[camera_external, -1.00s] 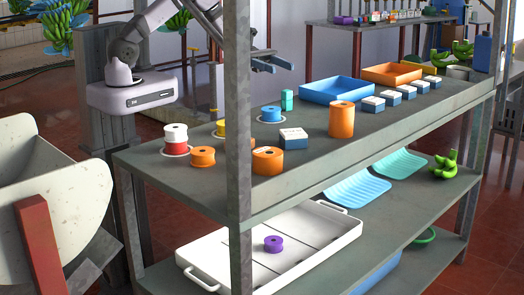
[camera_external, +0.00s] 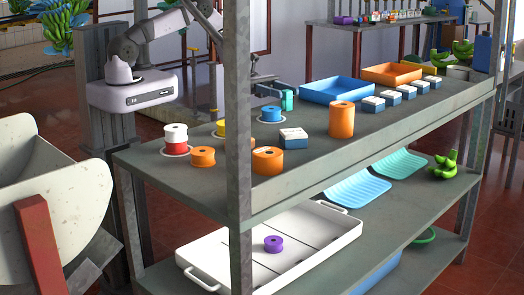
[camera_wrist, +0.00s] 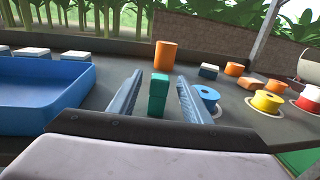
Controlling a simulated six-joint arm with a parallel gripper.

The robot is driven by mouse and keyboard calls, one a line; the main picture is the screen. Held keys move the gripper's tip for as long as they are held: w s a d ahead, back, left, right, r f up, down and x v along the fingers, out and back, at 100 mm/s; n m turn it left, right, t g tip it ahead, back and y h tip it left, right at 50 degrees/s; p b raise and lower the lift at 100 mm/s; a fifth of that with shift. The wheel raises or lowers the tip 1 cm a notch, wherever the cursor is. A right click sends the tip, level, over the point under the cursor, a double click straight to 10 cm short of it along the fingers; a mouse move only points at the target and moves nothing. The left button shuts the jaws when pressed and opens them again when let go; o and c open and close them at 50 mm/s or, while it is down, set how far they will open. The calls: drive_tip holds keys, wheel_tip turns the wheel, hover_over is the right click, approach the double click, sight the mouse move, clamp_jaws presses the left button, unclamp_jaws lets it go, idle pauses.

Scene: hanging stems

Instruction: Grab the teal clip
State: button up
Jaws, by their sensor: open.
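The teal clip (camera_wrist: 158,95) is a small upright block standing on the bench top. In the wrist view it stands between the two open fingers of my gripper (camera_wrist: 160,98), with a gap on each side. In the external view the teal clip (camera_external: 288,100) stands behind the blue spool, and my gripper (camera_external: 278,92) is low at the bench beside it. The post hides part of my arm there. My gripper is open and holds nothing.
A blue spool (camera_wrist: 207,97) lies close to the right finger. A blue tray (camera_wrist: 45,95) is at the left. An orange cylinder (camera_wrist: 165,56) stands beyond the clip. Boxes and more spools lie around. A shelf post (camera_external: 238,150) rises at the bench front.

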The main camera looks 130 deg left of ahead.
sight(290, 92)
drive_tip(key=shift+w, duration=0.35)
drive_tip(key=shift+w+d+r+p, duration=0.15)
drive_tip(key=shift+w+r+p, duration=0.1)
drive_tip(key=shift+w+p, duration=0.15)
drive_tip(key=w, duration=0.1)
drive_tip(key=w+p, duration=0.2)
drive_tip(key=shift+d+r, duration=0.2)
drive_tip(key=shift+d, duration=0.05)
drive_tip(key=shift+w+f, duration=0.1)
drive_tip(key=shift+w, duration=0.55)
drive_tip(key=c, duration=1.1)
